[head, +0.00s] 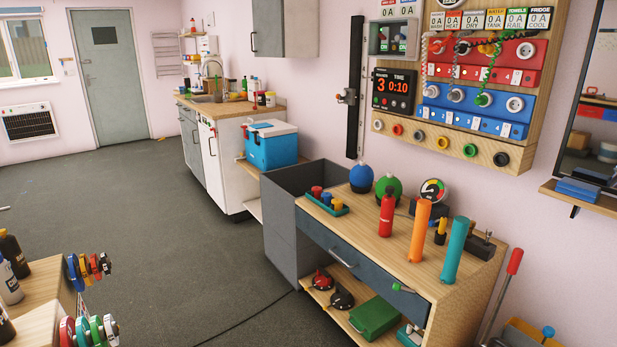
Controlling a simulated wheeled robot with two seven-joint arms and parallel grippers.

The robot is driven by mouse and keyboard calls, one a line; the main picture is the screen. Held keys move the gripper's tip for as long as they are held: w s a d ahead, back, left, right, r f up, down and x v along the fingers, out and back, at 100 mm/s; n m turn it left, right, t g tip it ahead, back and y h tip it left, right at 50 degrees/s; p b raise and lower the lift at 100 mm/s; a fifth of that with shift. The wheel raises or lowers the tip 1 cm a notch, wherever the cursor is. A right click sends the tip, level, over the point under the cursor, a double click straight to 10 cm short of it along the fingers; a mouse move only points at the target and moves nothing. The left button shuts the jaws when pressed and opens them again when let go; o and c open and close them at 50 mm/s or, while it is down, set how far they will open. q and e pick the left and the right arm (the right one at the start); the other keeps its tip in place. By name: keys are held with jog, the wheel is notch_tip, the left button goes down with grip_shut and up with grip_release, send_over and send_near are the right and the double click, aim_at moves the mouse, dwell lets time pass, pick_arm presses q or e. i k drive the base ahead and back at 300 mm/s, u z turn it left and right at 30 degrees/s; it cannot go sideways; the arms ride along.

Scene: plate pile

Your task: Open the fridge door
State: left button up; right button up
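No thing in the head view is plainly a fridge. A white-fronted unit (209,160) with a dark upright handle (210,142) stands under the wooden counter at the back. Its front looks shut, and I cannot tell whether it is a fridge. A label reading FRIDGE COOL (539,19) sits at the top right of the wall panel. Neither of my grippers shows in this view.
A wooden workbench (380,240) with bottles, tubes and a gauge stands at the right, next to a grey open-topped bin (282,225). A blue cooler box (271,148) sits beside the counter. Racks stand at the lower left.

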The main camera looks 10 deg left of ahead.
aim_at(216, 165)
jog(key=u, duration=0.9)
jog(key=i, duration=2.45)
jog(key=u, duration=0.4)
jog(key=i, duration=3.45)
